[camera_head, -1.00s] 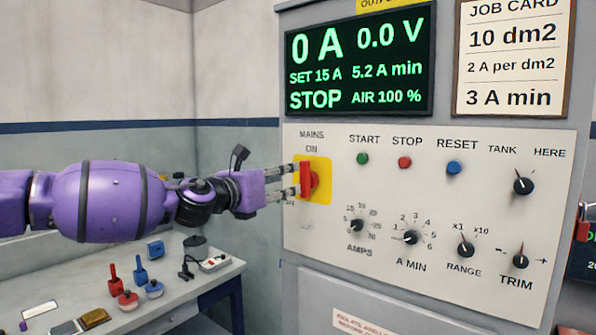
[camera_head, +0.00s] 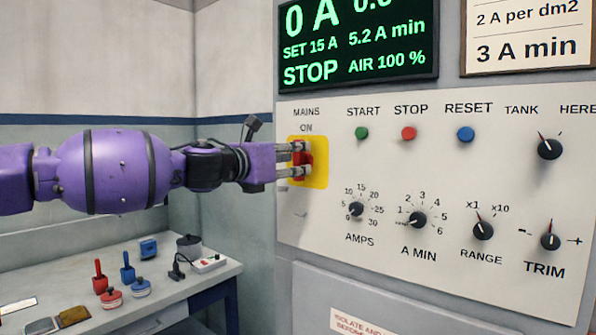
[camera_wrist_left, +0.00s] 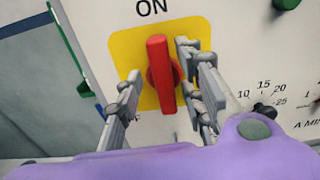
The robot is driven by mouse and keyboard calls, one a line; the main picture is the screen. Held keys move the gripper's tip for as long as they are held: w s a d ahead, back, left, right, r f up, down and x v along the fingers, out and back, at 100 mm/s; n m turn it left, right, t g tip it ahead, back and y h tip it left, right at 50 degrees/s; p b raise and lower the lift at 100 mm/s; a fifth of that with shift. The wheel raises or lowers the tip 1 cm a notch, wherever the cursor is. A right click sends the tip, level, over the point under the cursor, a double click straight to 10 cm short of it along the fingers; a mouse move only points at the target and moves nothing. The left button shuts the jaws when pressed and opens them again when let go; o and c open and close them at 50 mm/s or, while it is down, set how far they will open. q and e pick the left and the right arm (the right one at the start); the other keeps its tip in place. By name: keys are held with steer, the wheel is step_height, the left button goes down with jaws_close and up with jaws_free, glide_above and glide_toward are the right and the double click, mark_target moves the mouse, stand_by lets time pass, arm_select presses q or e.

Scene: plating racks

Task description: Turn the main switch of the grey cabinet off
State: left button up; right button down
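The main switch is a red handle (camera_head: 306,161) on a yellow plate (camera_head: 321,165), under the words MAINS and ON on the panel of the grey cabinet (camera_head: 430,310). In the left wrist view the red handle (camera_wrist_left: 162,75) stands about upright and points to ON. My left gripper (camera_head: 298,160) is at the switch, its fingers reaching to either side of the handle. In the left wrist view the fingers are apart, with gaps beside the handle; no firm grip shows. The OFF label is mostly hidden by the gripper. My right gripper is in neither view.
Green start (camera_head: 361,133), red stop (camera_head: 408,133) and blue reset (camera_head: 465,134) buttons sit right of the switch, with several black knobs below. The display (camera_head: 358,45) reads 0 A and STOP. A bench (camera_head: 150,297) with small items stands lower left.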

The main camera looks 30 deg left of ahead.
arm_select(q)
steer(key=shift+w+d+r, duration=0.1)
steer(key=shift+w+d, duration=0.05)
steer(key=shift+r, duration=0.15)
